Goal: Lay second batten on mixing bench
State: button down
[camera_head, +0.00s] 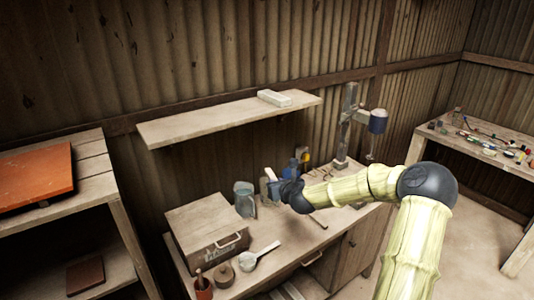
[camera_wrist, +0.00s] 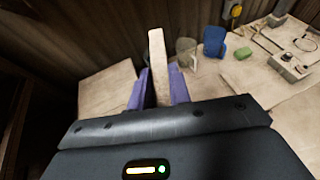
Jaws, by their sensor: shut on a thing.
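A pale wooden batten (camera_wrist: 157,55) stands up between the two purple fingers of my gripper (camera_wrist: 159,88) in the wrist view. My gripper is shut on it. In the head view my gripper (camera_head: 279,186) is above the back part of the mixing bench (camera_head: 292,237), and the batten (camera_head: 271,173) shows as a small pale end. The batten is held clear of the bench top, as far as I can tell. The bench top also shows in the wrist view (camera_wrist: 296,108).
A press stand (camera_head: 347,125) rises at the back. A shelf (camera_head: 205,122) with pale strips (camera_head: 274,98) hangs above. The front middle is fairly clear.

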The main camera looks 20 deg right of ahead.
jog(key=s+a+f+b, duration=0.1)
jog(key=s+a+f, duration=0.15)
jog(key=f, duration=0.65)
jog(key=s+a+f+b, duration=0.1)
jog(key=s+a+f, duration=0.15)
jog(key=f, duration=0.65)
jog(key=s+a+f+b, duration=0.2)
jog(key=s+a+f, duration=0.5)
jog(key=s, duration=0.3)
jog(key=shift+s+f, duration=0.3)
jog(key=shift+f, duration=0.45)
